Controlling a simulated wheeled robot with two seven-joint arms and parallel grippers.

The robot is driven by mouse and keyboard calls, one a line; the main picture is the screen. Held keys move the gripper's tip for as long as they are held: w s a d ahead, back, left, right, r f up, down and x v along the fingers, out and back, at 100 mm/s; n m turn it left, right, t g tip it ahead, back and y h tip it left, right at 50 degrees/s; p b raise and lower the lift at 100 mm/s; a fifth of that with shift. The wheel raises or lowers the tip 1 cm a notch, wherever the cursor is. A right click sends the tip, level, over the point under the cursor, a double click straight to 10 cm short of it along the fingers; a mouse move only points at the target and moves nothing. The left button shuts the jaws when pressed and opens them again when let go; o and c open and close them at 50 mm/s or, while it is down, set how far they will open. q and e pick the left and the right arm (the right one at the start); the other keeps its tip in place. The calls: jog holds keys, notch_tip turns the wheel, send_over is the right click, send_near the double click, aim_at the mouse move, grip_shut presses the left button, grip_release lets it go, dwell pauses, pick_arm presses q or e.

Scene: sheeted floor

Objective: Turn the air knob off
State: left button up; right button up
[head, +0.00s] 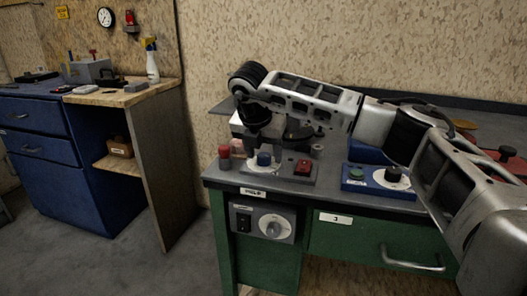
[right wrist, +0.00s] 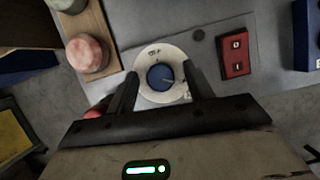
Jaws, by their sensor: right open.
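A blue knob (head: 264,158) sits on a white round dial on a grey panel on the workbench; it also shows in the right wrist view (right wrist: 160,77), with a small pale mark on its right side. I cannot read the dial's label, so I cannot confirm it is the air knob. My right gripper (right wrist: 160,80) is open, its dark fingers on either side of the blue knob. Whether they touch it is not clear. In the head view my right gripper (head: 262,142) hangs over the panel and is partly hard to make out. My left gripper is out of view.
Beside the knob are a red switch (head: 303,167) and a red button (head: 224,151). A blue box (head: 370,181) with a green button and black knob stands to the right. A grey dial (head: 273,228) is on the bench front. A blue cabinet (head: 60,150) stands left.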

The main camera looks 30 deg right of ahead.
jog(key=c, duration=1)
